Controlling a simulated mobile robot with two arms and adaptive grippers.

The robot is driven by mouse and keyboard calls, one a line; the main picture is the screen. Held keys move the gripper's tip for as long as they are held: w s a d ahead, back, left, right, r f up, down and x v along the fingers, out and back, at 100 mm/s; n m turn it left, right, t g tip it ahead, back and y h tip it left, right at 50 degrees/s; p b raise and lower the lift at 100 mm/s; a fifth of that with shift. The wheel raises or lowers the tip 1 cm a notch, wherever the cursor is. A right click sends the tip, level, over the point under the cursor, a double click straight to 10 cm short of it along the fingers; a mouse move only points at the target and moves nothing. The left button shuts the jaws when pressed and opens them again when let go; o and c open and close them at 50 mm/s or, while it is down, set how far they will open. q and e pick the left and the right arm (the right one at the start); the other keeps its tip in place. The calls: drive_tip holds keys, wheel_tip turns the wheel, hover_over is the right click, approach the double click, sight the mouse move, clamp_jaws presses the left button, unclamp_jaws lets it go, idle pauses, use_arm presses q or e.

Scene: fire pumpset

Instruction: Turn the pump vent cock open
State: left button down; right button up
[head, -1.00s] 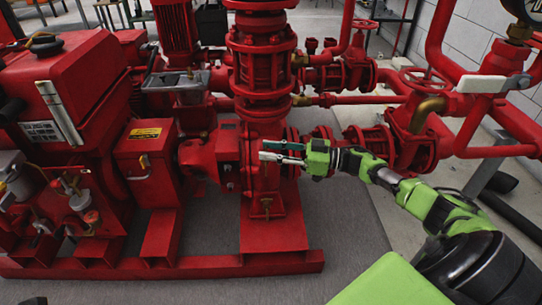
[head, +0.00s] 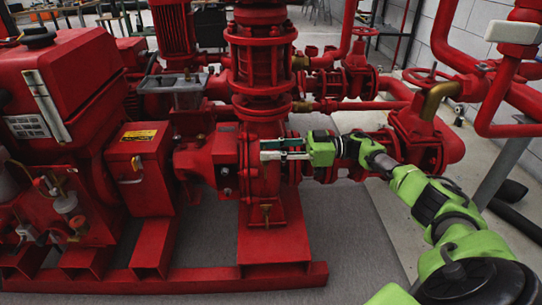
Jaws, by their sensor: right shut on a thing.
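The red pump casing (head: 262,182) stands upright in the middle of the head view. My right gripper (head: 264,150) reaches in from the right, its fingers pointing left and nearly level across the upper front of the casing. Its fingers are shut on the pump vent cock, which they hide almost wholly, so I cannot tell the angle of its lever. A small brass cock (head: 266,209) sits lower on the casing, apart from the gripper. My left gripper is not in view.
A red flanged pipe column (head: 261,62) rises just behind the gripper. A red valve with a handwheel (head: 426,76) stands to the right, near my arm. The red engine unit (head: 62,85) fills the left. Grey floor (head: 345,225) is clear in front.

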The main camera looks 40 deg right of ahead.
idle(0.4)
drive_tip(key=o, duration=1.1)
drive_tip(key=shift+w, duration=0.1)
drive_tip(key=v, duration=1.2)
drive_tip(key=shift+w, duration=0.1)
